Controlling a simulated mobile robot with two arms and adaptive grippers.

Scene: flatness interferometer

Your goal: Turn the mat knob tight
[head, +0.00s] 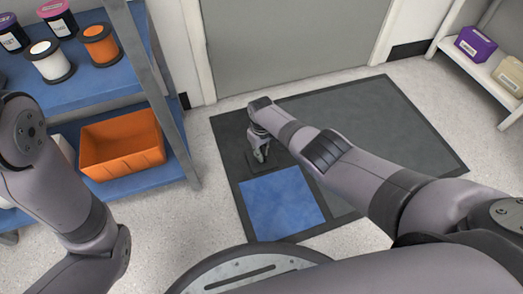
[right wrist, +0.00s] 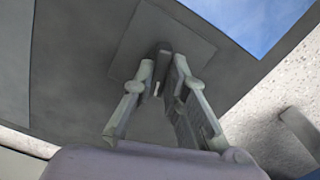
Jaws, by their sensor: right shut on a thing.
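The dark grey mat (head: 385,128) lies on the floor in front of the door, with a blue square panel (head: 283,203) in its near part. My right gripper (head: 261,156) points down over a small square plate on the mat's left part, just behind the blue panel. In the right wrist view my right gripper (right wrist: 160,80) is shut on the small dark knob (right wrist: 164,49), which stands on the square plate (right wrist: 190,28). The gripper hides most of the knob in the head view. My left arm is at the left of the head view, but its gripper is out of view.
A blue shelf rack (head: 165,75) with spools and an orange bin (head: 122,142) stands left of the mat. A white shelf (head: 478,68) with a purple box (head: 475,43) is at the right. The grey door (head: 290,45) is behind. Speckled floor is free around the mat.

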